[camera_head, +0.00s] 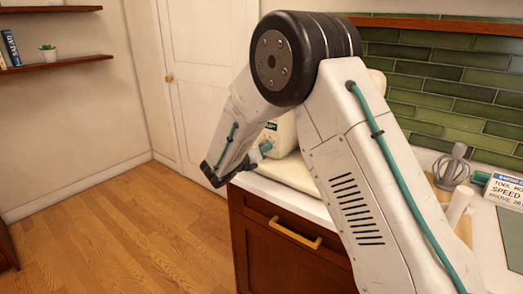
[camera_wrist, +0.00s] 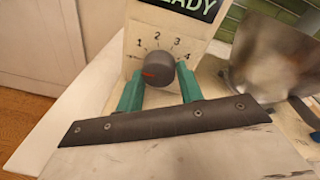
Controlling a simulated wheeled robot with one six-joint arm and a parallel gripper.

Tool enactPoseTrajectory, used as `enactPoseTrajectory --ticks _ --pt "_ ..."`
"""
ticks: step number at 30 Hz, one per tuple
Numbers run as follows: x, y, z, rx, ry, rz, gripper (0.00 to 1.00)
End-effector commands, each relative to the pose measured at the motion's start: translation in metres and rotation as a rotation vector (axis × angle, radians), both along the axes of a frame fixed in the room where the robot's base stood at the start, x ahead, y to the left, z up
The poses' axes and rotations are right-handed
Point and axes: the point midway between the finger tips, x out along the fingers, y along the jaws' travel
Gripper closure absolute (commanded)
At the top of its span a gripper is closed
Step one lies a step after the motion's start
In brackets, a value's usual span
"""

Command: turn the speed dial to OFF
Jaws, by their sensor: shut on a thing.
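The speed dial (camera_wrist: 158,66) is a round dark grey knob on the cream front of a mixer (camera_wrist: 150,18). Numbers 1 to 4 are printed around it. A red mark on the knob points left and slightly down; the label at that end of the scale is too small to read. My gripper (camera_wrist: 159,82) has its two teal fingers on either side of the dial, shut on it. In the head view my gripper (camera_head: 262,151) reaches the mixer's cream body (camera_head: 283,134) at the counter's left end, and the dial is not discernible there.
A metal bowl (camera_wrist: 278,60) stands right of the dial. A dark sign reading "READY" (camera_wrist: 190,4) is above it. On the counter at right are a whisk (camera_head: 452,165) and a printed card (camera_head: 505,190). A drawer front (camera_head: 285,240) lies below; the wooden floor (camera_head: 110,235) at left is clear.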

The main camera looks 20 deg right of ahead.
Motion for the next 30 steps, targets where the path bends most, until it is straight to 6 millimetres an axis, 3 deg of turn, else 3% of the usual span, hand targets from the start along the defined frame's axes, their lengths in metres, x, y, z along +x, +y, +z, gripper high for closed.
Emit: enactPoseTrajectory --ticks 4,5,6,7,17,30 --pt "0.001 0.001 0.002 0.0 -0.003 0.004 0.86" --pt "0.001 0.001 0.002 0.0 -0.003 0.004 0.58" --pt "0.001 0.001 0.002 0.0 -0.003 0.004 0.47" --pt "0.001 0.001 0.002 0.0 -0.003 0.004 0.42" --pt "-0.002 0.003 0.001 0.0 -0.002 0.003 0.42" --pt "-0.041 0.055 0.009 0.001 -0.002 0.005 0.42"
